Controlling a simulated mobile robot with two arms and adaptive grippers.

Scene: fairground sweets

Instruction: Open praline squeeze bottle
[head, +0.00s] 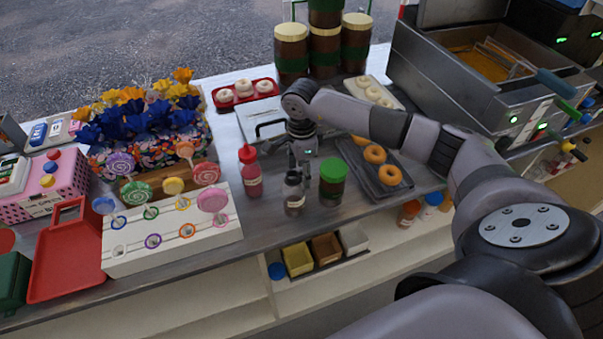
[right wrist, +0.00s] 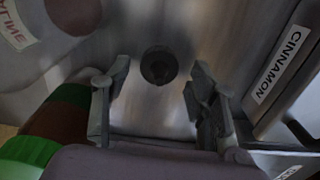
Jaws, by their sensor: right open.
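Two bottles stand at the counter's front edge: a pink one with a red pointed cap (head: 251,177) and a dark one with a pale label (head: 294,194). I cannot read either label in the head view, so cannot tell which is praline. My right gripper (head: 301,165) is open, pointing down just above and behind the dark bottle and right of the pink one. In the right wrist view nothing is gripped between its spread fingers (right wrist: 157,80). A small dark round thing (right wrist: 158,66) shows beyond them. My left gripper is out of view.
A green-lidded jar (head: 333,185) stands close right of the dark bottle. A doughnut tray (head: 391,187) is farther right. A white lollipop stand (head: 172,240) is left. A cinnamon label (right wrist: 279,66) shows in the right wrist view.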

